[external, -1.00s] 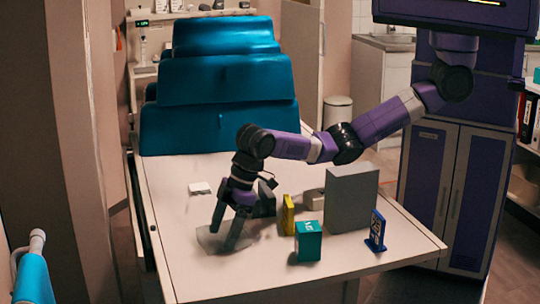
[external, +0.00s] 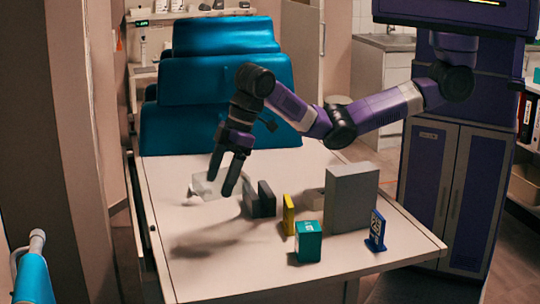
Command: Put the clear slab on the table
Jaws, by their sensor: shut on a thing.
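The clear slab (external: 206,186) is a see-through, pale flat piece. My gripper (external: 220,184) is shut on it, with the dark fingers pointing down and the slab showing at and left of the fingertips. The slab is held above the white table (external: 190,275), and a soft shadow lies on the tabletop below. Part of the slab is hidden by the fingers, and its clear edges are hard to make out.
Dark grey blocks (external: 264,199), a yellow block (external: 288,214), a teal box (external: 308,241), a large grey box (external: 351,197) and a blue sign (external: 376,231) stand right of my gripper. The table's front left is clear. Blue cushions (external: 220,80) rise behind.

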